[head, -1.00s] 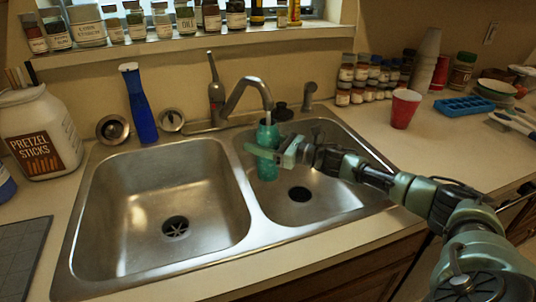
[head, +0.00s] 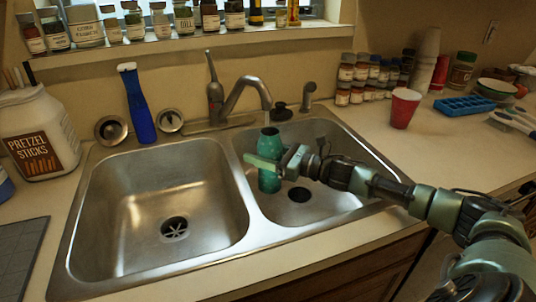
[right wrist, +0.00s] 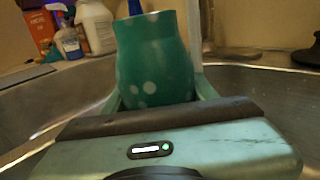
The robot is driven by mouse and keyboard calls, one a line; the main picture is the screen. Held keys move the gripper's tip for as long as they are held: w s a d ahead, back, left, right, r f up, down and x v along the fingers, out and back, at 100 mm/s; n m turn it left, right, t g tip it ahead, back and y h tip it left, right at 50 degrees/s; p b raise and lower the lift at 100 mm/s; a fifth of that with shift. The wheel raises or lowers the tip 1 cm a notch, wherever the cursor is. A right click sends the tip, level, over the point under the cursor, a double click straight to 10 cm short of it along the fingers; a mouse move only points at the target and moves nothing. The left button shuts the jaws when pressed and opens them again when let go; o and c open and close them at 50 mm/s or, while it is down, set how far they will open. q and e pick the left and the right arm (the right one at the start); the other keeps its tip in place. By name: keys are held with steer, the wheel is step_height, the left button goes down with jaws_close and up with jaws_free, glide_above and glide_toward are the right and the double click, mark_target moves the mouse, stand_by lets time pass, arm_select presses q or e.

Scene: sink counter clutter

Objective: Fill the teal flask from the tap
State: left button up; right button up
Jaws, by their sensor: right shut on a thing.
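The teal flask (head: 269,178) is upright over the right basin of the sink (head: 340,205). It shows large in the right wrist view (right wrist: 155,65), with pale spots on its side. My right gripper (head: 268,164) is shut on the flask's body from the right. The metal tap (head: 245,88) curves over the right basin, and its spout end is just above the flask's mouth, with a small gap. I cannot tell whether water is running or what is inside the flask. My left gripper is not in view.
The left basin (head: 150,215) is empty. A blue bottle (head: 141,112) and a pretzel jar (head: 38,135) stand left of the tap. A red cup (head: 403,108), spice jars and a blue tray (head: 464,106) are on the right counter. Jars line the sill.

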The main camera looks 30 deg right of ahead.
mark_target(260, 145)
stand_by(0.4)
steer(key=r, duration=0.1)
steer(key=s+r+p, duration=0.1)
steer(key=a+r+p, duration=0.1)
steer(key=shift+s+a+r, duration=0.1)
steer(key=shift+s+r, duration=0.25)
steer(key=shift+s, duration=0.05)
steer(key=shift+s+a+r+p, duration=0.25)
steer(key=shift+s+r+p, duration=0.2)
steer(key=shift+r, duration=0.2)
steer(key=shift+w, duration=0.1)
